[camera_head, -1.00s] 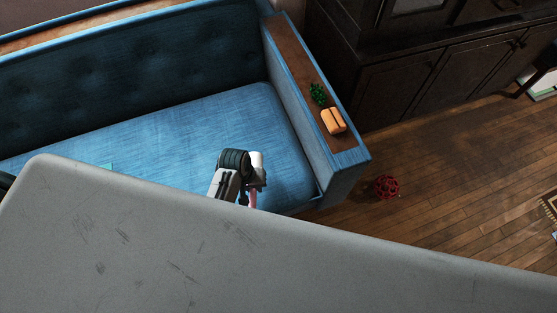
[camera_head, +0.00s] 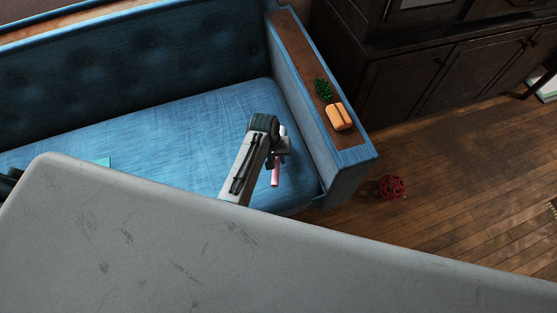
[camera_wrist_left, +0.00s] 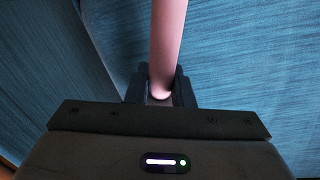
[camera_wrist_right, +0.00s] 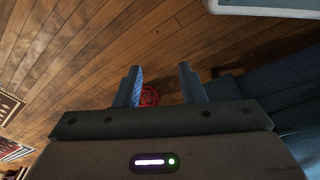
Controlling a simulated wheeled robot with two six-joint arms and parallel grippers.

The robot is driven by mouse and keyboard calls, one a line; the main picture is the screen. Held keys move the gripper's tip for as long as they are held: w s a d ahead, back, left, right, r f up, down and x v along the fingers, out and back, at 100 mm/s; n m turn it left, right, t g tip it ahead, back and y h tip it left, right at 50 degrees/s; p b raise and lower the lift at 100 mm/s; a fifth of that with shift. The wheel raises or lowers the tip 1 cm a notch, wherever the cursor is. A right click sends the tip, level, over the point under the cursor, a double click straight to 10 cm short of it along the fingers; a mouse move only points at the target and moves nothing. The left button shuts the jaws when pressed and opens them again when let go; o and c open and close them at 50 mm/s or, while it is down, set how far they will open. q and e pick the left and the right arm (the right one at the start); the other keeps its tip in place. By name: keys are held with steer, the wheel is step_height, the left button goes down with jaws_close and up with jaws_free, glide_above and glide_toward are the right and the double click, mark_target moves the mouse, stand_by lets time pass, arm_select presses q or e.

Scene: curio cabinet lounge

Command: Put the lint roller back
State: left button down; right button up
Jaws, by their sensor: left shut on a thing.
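The pink rod-shaped thing in my left gripper (camera_head: 279,150), seemingly the lint roller (camera_head: 275,178), hangs below the jaws in front of the blue sofa seat. In the left wrist view the fingers are shut on the rod's rounded end (camera_wrist_left: 161,94), and the rest of the pink rod (camera_wrist_left: 167,40) runs away from the gripper. Its far end is out of that view. My right gripper (camera_wrist_right: 160,85) is open and empty in the right wrist view, pointing over the wooden floor.
The blue sofa's (camera_head: 190,115) right armrest has a wooden top (camera_head: 297,47) with an orange object (camera_head: 339,116) and a small green plant (camera_head: 323,88). A red openwork ball (camera_head: 391,187) lies on the floor. A dark cabinet (camera_head: 400,90) stands behind. A teal item (camera_head: 104,162) shows at left.

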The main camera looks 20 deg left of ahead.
arm_select(q)
steer(key=shift+w+d, duration=0.15)
steer(key=shift+w, duration=0.25)
step_height(320, 180, down, 3)
steer(key=shift+w+f+b, duration=0.1)
steer(key=shift+f+b, duration=0.05)
steer(key=shift+b, duration=0.15)
steer(key=shift+f, duration=0.1)
arm_select(e)
steer(key=shift+w+r, duration=0.25)
steer(key=shift+r, duration=0.25)
steer(key=shift+w+r, duration=0.25)
steer(key=shift+r, duration=0.25)
arm_select(q)
steer(key=c, duration=1.3)
jaws_free()
steer(key=shift+f, duration=0.15)
steer(key=shift+o, duration=0.2)
arm_select(e)
steer(key=shift+s, duration=0.1)
